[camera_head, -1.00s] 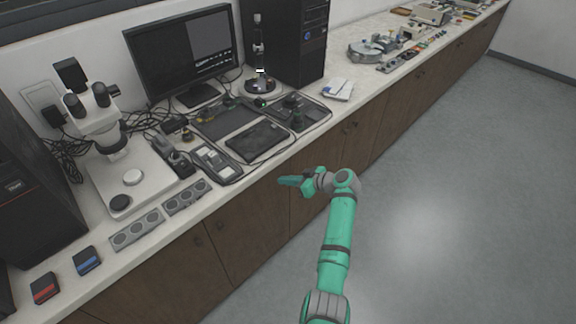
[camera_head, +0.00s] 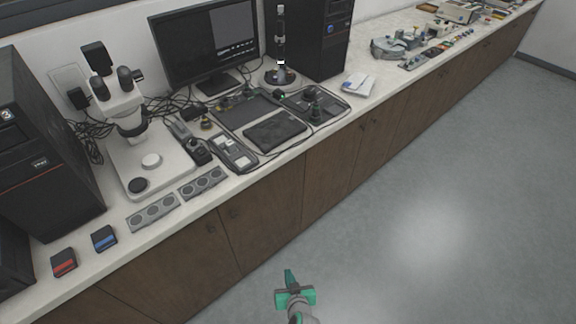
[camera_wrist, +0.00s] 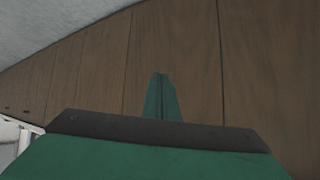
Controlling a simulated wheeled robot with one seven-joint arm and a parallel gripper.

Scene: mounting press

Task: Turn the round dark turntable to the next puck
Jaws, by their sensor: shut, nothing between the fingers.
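My gripper (camera_head: 289,274) is shut and empty. It is low over the floor in front of the cabinets, well away from the round base. In the wrist view its closed green fingers (camera_wrist: 160,88) point toward the brown cabinet fronts, and the round base does not show.
The counter carries a microscope (camera_head: 125,105), a monitor (camera_head: 206,47), a black pad (camera_head: 275,130), grey strips with round sockets (camera_head: 153,213), and red (camera_head: 64,263) and blue (camera_head: 104,238) boxes. Cabinets (camera_head: 262,222) front the counter. The floor at right is clear.

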